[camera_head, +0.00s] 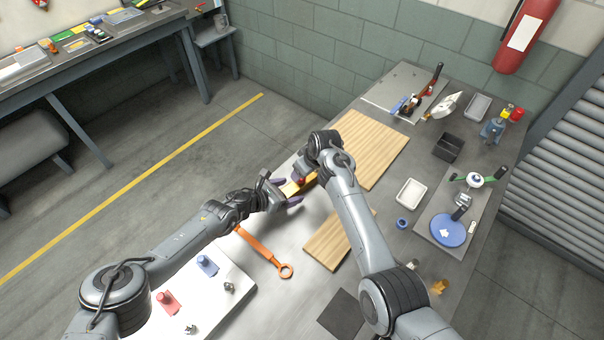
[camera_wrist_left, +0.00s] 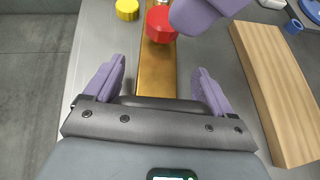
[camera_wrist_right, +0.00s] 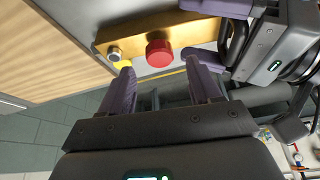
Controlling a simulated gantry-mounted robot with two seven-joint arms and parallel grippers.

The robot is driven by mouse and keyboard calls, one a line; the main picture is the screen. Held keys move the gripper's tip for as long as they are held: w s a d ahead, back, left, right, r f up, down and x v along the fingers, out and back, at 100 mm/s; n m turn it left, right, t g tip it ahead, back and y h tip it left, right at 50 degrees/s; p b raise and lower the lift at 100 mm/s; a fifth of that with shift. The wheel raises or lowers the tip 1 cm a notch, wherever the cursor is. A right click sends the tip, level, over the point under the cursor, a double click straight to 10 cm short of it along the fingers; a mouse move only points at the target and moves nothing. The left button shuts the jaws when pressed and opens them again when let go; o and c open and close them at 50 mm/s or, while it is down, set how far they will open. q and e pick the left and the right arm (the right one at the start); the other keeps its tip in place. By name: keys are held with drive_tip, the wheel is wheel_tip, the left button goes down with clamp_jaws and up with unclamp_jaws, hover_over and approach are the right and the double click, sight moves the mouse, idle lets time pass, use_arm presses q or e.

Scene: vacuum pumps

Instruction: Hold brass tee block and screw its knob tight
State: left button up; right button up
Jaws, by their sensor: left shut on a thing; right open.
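The brass tee block (camera_head: 291,188) is a gold bar near the bench's left edge; it also shows in the left wrist view (camera_wrist_left: 155,72) and right wrist view (camera_wrist_right: 150,30). My left gripper (camera_head: 287,192) is shut on it, a finger on each side. The red knob (camera_wrist_right: 159,53) sits on the block's side, and shows in the left wrist view (camera_wrist_left: 160,25). My right gripper (camera_wrist_right: 157,62) is open, its fingertips close to the knob on either side; contact cannot be told. In the head view my right arm hides much of that gripper.
Wooden boards (camera_head: 372,145) (camera_wrist_left: 275,90) lie beside the block. An orange wrench (camera_head: 262,250) lies nearer, by a white board (camera_head: 235,295) with small parts. A yellow knob (camera_wrist_left: 127,9) is near the block. Trays and tools fill the bench's right side.

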drive_tip(key=shift+x, duration=1.75)
drive_tip(key=shift+c, duration=0.4)
drive_tip(key=c, duration=1)
